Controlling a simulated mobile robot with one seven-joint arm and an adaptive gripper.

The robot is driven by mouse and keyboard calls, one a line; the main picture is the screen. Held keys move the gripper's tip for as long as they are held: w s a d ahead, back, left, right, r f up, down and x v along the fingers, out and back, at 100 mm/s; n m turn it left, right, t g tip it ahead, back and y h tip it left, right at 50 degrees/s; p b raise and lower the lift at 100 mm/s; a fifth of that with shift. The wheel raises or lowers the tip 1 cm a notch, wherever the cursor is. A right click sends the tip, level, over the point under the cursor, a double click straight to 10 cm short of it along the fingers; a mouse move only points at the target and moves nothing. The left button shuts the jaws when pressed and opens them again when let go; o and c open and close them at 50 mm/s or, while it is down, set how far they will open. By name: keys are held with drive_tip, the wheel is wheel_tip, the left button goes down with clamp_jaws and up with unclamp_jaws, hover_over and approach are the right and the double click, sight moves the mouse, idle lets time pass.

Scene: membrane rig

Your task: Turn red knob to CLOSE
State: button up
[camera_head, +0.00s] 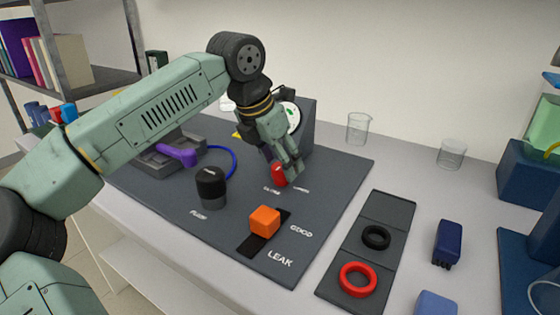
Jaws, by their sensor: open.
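The red knob (278,176) stands on the dark rig board (330,196) near its back right. White lettering lies in front of it, too small to read surely. My gripper (286,171) is right at the knob, pointing down from above. The fingers are open beside the knob and partly cover it. I cannot tell whether they touch it. The knob's exact turn angle is hidden by the fingers.
A black knob (211,188) and an orange block (264,221) stand in front on the board. A gauge box (307,125) is close behind my gripper. A tray (392,215) with black and red rings lies right. Glass beakers (358,129) stand behind.

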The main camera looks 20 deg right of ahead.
drive_tip(key=v, duration=1.1)
drive_tip(key=shift+r, duration=0.2)
drive_tip(key=shift+s+a, duration=0.1)
drive_tip(key=shift+a, duration=0.05)
